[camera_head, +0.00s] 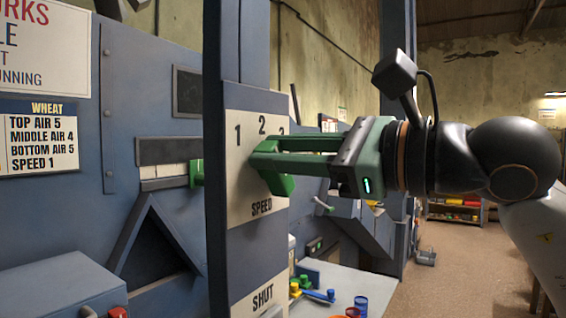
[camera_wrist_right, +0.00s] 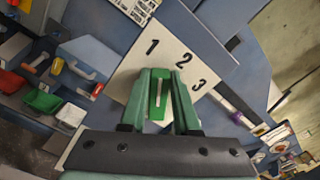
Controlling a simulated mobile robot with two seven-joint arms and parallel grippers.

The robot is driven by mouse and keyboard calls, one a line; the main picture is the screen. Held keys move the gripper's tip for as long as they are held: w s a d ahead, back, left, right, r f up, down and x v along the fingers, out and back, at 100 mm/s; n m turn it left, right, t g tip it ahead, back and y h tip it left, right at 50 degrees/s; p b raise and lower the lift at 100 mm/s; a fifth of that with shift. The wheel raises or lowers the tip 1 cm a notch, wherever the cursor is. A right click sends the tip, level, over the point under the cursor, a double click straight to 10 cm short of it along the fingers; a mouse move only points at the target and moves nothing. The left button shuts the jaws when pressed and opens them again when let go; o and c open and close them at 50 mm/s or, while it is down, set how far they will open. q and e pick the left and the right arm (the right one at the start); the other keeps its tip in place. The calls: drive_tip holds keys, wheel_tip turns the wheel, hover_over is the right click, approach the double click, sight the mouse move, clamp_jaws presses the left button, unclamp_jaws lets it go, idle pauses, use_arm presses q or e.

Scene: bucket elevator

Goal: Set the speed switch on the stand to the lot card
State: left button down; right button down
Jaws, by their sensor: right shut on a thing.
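The lot card (camera_head: 38,136) on the blue panel at the left reads WHEAT, with SPEED 1 on its bottom line. The speed plate (camera_head: 240,190) on the stand's post carries the numbers 1, 2 and 3 and the word SPEED. My right gripper (camera_head: 268,162) is shut on the green speed switch (camera_wrist_right: 159,92), in front of the plate. In the right wrist view the plate (camera_wrist_right: 128,82) is tilted, and the white line on the switch points closest to the 1. The fingers hide the sides of the switch. My left gripper is not in view.
A plate marked SHUT (camera_head: 262,293) is lower on the post. A bench (camera_head: 330,285) with small coloured items stands behind at right. A blue box (camera_head: 60,290) with a red knob is at the lower left. Open floor (camera_head: 460,265) lies at the right.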

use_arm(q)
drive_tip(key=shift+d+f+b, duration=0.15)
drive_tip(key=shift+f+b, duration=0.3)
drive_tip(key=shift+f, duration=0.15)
use_arm(e)
drive_tip(key=shift+s+a+f+n, duration=0.1)
drive_tip(key=shift+s+f+n, duration=0.1)
drive_tip(key=shift+n, duration=0.9)
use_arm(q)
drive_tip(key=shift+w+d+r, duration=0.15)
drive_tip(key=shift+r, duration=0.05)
use_arm(e)
drive_tip(key=c, duration=0.6)
unclamp_jaws()
drive_tip(key=shift+c, duration=0.2)
use_arm(q)
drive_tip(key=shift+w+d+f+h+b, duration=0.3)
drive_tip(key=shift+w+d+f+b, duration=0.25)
drive_tip(key=shift+b, duration=0.7)
use_arm(e)
drive_tip(key=v, duration=1.2)
drive_tip(key=shift+s+d, duration=0.15)
drive_tip(key=shift+d, duration=0.05)
